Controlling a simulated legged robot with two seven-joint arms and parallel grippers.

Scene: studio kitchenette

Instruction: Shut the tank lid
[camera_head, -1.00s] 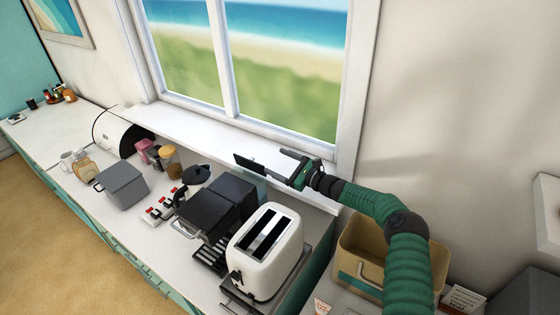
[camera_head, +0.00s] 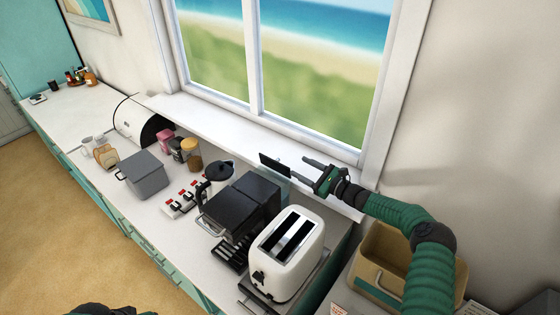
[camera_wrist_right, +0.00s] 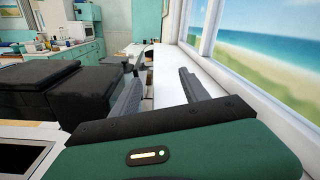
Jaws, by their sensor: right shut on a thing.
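The coffee machine (camera_head: 240,205) is a black block on the counter, with a clear tank (camera_head: 281,183) at its back right. The tank lid (camera_head: 275,163) is a dark flat plate standing raised above the tank, so it is open. My right gripper (camera_head: 302,171) is behind the machine by the window sill, its fingertips at the lid. In the right wrist view the two fingers (camera_wrist_right: 158,88) stand apart, and what they hold is hidden there. The machine's black top (camera_wrist_right: 65,90) fills the left of that view. My left gripper is not in view.
A white toaster (camera_head: 290,250) stands close in front of the machine. A tan bin (camera_head: 387,262) is under my right arm. The window sill (camera_head: 225,130) is mostly clear.

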